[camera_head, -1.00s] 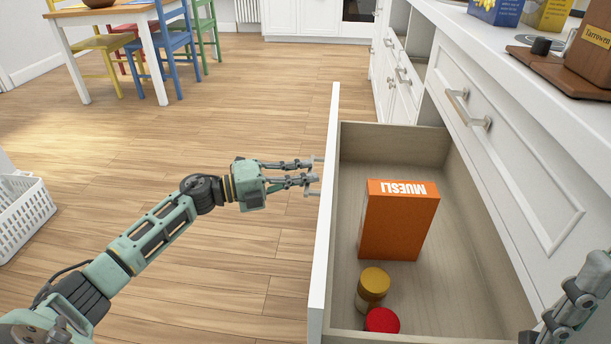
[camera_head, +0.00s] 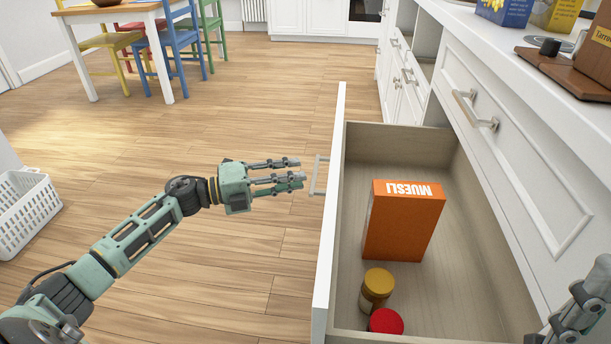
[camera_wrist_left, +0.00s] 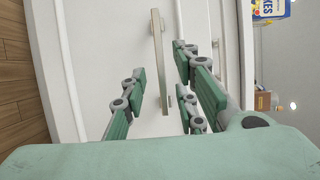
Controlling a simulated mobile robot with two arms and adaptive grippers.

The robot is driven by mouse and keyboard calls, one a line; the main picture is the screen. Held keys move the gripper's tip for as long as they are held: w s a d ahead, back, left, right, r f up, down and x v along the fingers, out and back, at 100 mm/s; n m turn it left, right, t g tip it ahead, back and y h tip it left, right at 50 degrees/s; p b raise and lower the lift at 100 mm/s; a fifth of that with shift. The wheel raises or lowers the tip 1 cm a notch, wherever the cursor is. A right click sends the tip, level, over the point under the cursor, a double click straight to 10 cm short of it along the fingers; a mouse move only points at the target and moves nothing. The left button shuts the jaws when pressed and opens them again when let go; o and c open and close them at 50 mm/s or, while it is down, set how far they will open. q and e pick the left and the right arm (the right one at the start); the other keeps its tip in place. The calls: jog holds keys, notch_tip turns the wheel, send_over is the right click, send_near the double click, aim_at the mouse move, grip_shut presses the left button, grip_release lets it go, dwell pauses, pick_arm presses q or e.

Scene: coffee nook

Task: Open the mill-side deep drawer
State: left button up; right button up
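The deep drawer (camera_head: 323,240) stands pulled far out from the counter, its inside in view. Its bar handle (camera_head: 318,175) is on the outer front face and also shows in the left wrist view (camera_wrist_left: 159,62). My left gripper (camera_head: 301,170) is open and empty, its fingertips a little short of the handle and apart from it. In the wrist view the handle lies ahead, between the lines of the spread fingers. My right arm (camera_head: 580,305) shows only in part at the lower right; its fingertips are not clearly seen.
An orange muesli box (camera_head: 402,222), a jar with a yellow lid (camera_head: 377,286) and a red-lidded jar (camera_head: 386,322) are in the drawer. A closed drawer with a handle (camera_head: 475,110) is above it. A white basket (camera_head: 25,212) stands at left. The floor between is clear.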

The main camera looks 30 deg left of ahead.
pick_arm(q)
jog(key=v, duration=0.7)
jog(key=shift+s+a, duration=0.2)
jog(key=shift+a, duration=0.1)
